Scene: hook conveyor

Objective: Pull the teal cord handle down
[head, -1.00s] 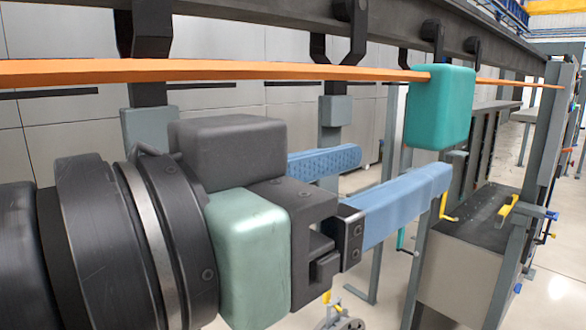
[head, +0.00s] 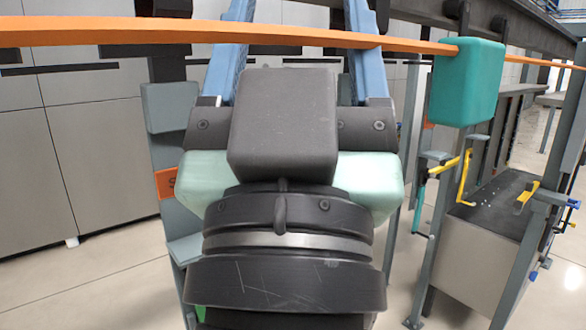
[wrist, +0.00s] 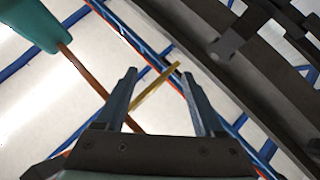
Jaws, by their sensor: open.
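The teal handle (head: 470,82) is a rounded block hanging on the taut orange cord (head: 405,45) at the upper right of the head view. It also shows at the upper left of the wrist view (wrist: 32,25), partly cut off. My gripper (head: 300,8) is open, its two blue fingers pointing up and away, left of the handle and apart from it. The cord crosses in front of the fingers in the head view. In the wrist view the fingers (wrist: 155,70) hold nothing, and the cord (wrist: 85,75) runs from the handle down behind the left finger.
A dark overhead rail (head: 400,15) with hooks runs across the top. At right stands a dark-topped bench (head: 495,205) with yellow levers (head: 464,178) and grey posts. Grey wall panels (head: 100,140) stand behind. Clear floor (head: 110,280) shows at the lower left.

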